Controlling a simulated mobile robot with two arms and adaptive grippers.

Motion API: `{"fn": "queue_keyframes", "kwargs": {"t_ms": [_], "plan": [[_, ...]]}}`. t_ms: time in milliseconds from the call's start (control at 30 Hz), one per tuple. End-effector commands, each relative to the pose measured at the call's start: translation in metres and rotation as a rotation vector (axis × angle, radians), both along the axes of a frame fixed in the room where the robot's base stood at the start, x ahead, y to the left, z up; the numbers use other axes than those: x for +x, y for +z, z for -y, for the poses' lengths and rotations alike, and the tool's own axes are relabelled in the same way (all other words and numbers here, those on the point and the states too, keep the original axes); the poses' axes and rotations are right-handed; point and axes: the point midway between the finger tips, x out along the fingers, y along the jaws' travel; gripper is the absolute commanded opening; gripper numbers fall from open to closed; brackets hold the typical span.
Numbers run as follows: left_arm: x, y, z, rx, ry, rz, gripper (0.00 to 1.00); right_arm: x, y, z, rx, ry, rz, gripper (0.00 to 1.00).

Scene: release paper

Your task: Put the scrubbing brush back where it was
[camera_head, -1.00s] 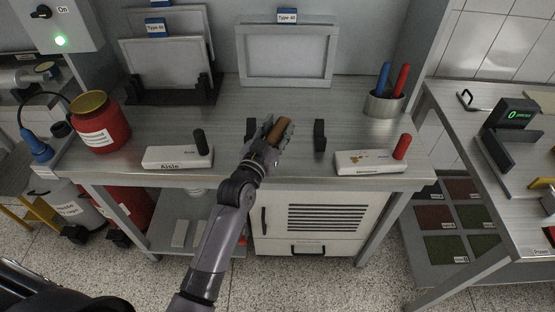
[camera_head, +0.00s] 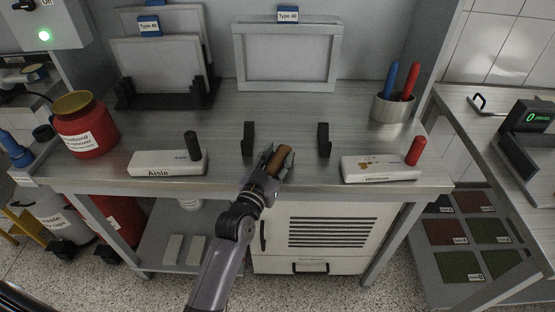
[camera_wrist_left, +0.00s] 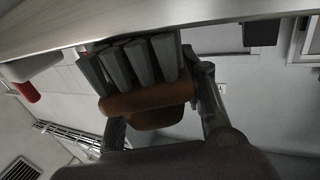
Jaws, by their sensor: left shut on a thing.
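The scrubbing brush has a brown wooden body (camera_head: 284,153), which also shows in the left wrist view (camera_wrist_left: 150,98) with thick grey bristle tufts (camera_wrist_left: 135,62). My left gripper (camera_head: 276,160) is shut on the brush, with its fingers (camera_wrist_left: 160,108) on either side of the brown body. In the head view, the brush appears in front of and between two black upright brackets (camera_head: 249,138) and (camera_head: 323,140) on the metal workbench (camera_head: 225,120). The gripper hides part of the brush. I cannot tell its exact height above the bench. My right gripper is not in view.
A white block labelled Aisle with a black handle (camera_head: 165,164) lies left. A similar block with a red handle (camera_head: 380,169) lies right. A red can (camera_head: 87,130), framed panels (camera_head: 286,60) and a pen cup (camera_head: 392,109) stand around.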

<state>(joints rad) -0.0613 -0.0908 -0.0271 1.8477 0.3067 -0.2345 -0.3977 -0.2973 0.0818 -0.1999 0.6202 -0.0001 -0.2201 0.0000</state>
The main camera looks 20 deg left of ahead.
Motion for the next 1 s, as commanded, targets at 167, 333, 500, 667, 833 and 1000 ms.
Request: {"fn": "queue_keyframes", "kwargs": {"t_ms": [167, 333, 500, 667, 833, 1000], "plan": [[0.0, -0.001, 0.0, 0.0, 0.0, 0.0, 0.02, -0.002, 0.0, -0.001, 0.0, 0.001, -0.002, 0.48], [0.0, -0.003, 0.0, 0.0, 0.0, -0.002, 0.44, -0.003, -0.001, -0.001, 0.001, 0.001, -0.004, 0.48], [0.0, -0.003, 0.0, 0.0, 0.0, -0.001, 0.55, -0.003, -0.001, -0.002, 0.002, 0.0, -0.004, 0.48], [0.0, -0.003, 0.0, 0.0, 0.0, -0.001, 0.58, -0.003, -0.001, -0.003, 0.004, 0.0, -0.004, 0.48], [0.0, -0.002, 0.0, 0.0, 0.0, 0.0, 0.58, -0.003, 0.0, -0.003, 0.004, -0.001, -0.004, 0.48], [-0.012, -0.001, -0.001, 0.001, 0.0, -0.002, 0.58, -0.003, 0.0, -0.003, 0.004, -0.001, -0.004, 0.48]]}}
